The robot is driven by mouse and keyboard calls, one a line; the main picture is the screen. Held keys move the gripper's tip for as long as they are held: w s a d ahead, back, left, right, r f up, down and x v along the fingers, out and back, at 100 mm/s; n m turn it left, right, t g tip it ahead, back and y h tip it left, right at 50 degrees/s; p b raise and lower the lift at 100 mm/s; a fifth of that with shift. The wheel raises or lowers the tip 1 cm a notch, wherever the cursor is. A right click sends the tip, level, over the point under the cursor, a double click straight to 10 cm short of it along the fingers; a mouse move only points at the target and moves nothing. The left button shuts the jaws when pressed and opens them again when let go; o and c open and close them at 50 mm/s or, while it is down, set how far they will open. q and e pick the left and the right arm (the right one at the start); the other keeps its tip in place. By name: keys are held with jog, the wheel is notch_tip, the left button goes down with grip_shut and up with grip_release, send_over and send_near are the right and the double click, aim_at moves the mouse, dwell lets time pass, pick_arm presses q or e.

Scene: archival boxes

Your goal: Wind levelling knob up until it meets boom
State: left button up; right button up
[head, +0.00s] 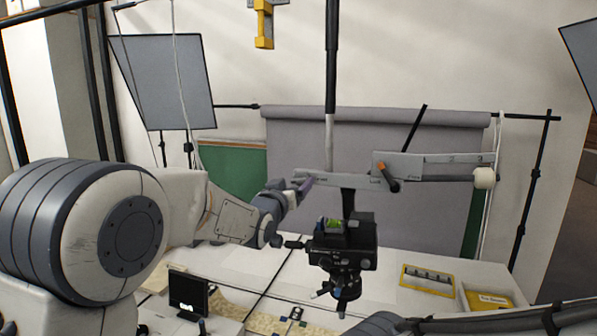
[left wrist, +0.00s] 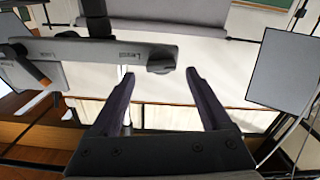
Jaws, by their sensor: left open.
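The grey boom (head: 440,167) runs level across the head view, with an orange-handled lever (head: 388,175) on it. Its thinner left part (head: 345,179) reaches my left gripper (head: 301,185). In the left wrist view the boom (left wrist: 95,55) crosses above the fingers and ends in a dark rounded piece (left wrist: 161,60), which may be the levelling knob. My left gripper (left wrist: 159,74) is open; the dark piece shows beyond and between its fingertips, with no clear contact. The gap between knob and boom cannot be made out. My right gripper is not in view.
A black camera (head: 343,248) on a tripod head stands just below the boom. A small monitor (head: 188,293) is at the front left. Yellow trays (head: 487,299) lie at the right of the white table. A grey backdrop (head: 290,140) hangs behind.

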aim_at(300, 179)
pick_arm(q)
jog(key=shift+p+x, duration=0.55)
jog(key=shift+x, duration=0.85)
jog(key=shift+c, duration=0.3)
